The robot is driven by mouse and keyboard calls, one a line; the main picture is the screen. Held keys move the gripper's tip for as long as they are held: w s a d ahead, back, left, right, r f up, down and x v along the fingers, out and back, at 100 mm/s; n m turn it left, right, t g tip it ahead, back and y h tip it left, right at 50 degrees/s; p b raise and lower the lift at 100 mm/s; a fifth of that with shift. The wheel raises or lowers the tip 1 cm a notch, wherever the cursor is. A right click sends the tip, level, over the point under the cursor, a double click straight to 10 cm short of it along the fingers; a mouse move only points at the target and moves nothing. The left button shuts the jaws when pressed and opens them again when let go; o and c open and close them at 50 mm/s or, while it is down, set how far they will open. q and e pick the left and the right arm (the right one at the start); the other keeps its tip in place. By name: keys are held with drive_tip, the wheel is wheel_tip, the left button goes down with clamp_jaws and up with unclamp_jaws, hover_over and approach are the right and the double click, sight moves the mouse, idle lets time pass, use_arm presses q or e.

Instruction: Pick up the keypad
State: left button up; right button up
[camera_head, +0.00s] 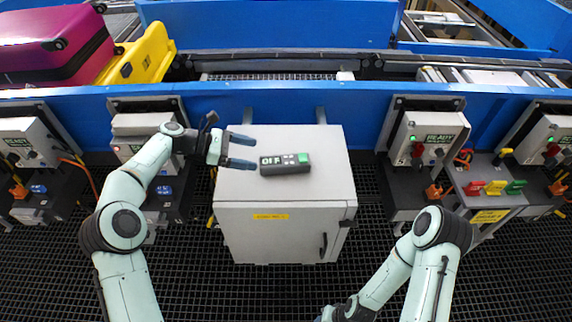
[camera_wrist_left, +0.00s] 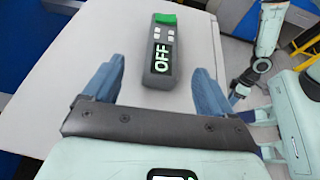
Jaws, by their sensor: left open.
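The keypad (camera_head: 285,164) is a dark grey bar with a lit "OFF" display, light buttons and a green end. It lies on top of the light grey cabinet (camera_head: 325,146). My left gripper (camera_head: 254,152) is open just left of the keypad's display end. In the left wrist view the keypad (camera_wrist_left: 160,72) lies ahead, its display end between the two blue fingers, with gaps on both sides. My right gripper (camera_head: 326,317) is low at the bottom edge of the head view, mostly cut off, and its jaws cannot be made out.
Control boxes (camera_head: 428,138) with "READY" displays stand on both sides of the cabinet. A blue conveyor rail (camera_head: 270,98) runs behind it. A magenta suitcase (camera_head: 60,45) and a yellow case (camera_head: 143,58) are at the back left. The cabinet top is otherwise clear.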

sight(283, 160)
use_arm(q)
drive_tip(key=x, duration=0.8)
drive_tip(key=shift+s+d+b, duration=0.25)
drive_tip(key=shift+s+b, duration=0.1)
drive_tip(key=shift+w+d, duration=0.1)
drive_tip(key=shift+d, duration=0.1)
drive_tip(key=c, duration=1.2)
